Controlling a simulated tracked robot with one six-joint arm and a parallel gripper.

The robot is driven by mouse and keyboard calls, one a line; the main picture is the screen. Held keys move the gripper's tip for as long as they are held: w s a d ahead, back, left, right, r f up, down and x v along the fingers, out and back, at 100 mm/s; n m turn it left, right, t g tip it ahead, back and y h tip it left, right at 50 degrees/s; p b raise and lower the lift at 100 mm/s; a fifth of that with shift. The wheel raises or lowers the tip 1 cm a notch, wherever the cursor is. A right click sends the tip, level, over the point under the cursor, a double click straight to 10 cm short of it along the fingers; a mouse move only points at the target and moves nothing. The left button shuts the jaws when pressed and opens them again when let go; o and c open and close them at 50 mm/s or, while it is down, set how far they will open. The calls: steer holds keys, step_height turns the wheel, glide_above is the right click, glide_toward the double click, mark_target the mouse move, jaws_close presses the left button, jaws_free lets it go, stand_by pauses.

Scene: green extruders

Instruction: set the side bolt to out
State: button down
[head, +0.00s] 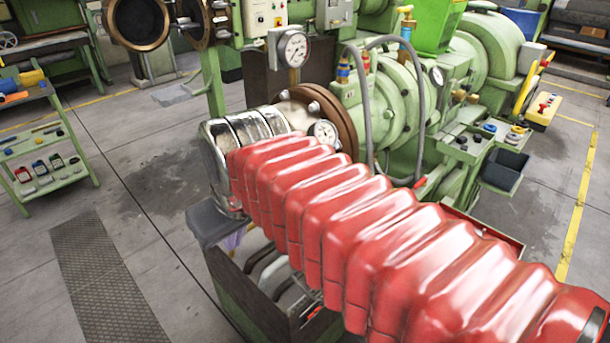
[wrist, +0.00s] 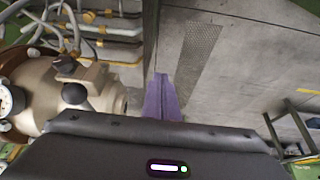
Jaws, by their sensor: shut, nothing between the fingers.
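I cannot tell whether either is the side bolt. My gripper (wrist: 161,80) has purple fingers, shut and empty, pointing to the right of the metal end and apart from it. In the head view my red-sleeved arm hides part of the extruder's near end.
A small gauge (head: 323,132) sits by the flange, a larger gauge (head: 292,49) behind. Grey hoses (head: 421,110) loop over the extruder. A green tool trolley (head: 45,150) stands at the left. The floor between it and the extruder is open, with a dark grating (head: 105,275).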

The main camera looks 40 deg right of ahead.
steer(key=w+d+r, duration=0.1)
steer(key=d+r, duration=0.4)
steer(key=d, duration=0.5)
steer(key=w+d+r+g, duration=0.1)
steer(key=w+d+r, duration=0.1)
steer(key=d+r, duration=0.4)
steer(key=d, duration=0.4)
steer(key=shift+d+r+g, duration=0.2)
steer(key=shift+d+g, duration=0.1)
steer(key=shift+w+f, duration=0.1)
steer(key=shift+f, duration=0.05)
steer(key=s+x, duration=0.1)
steer(key=x, duration=1.2)
steer(key=shift+d+f, duration=0.4)
steer(key=shift+f, duration=0.05)
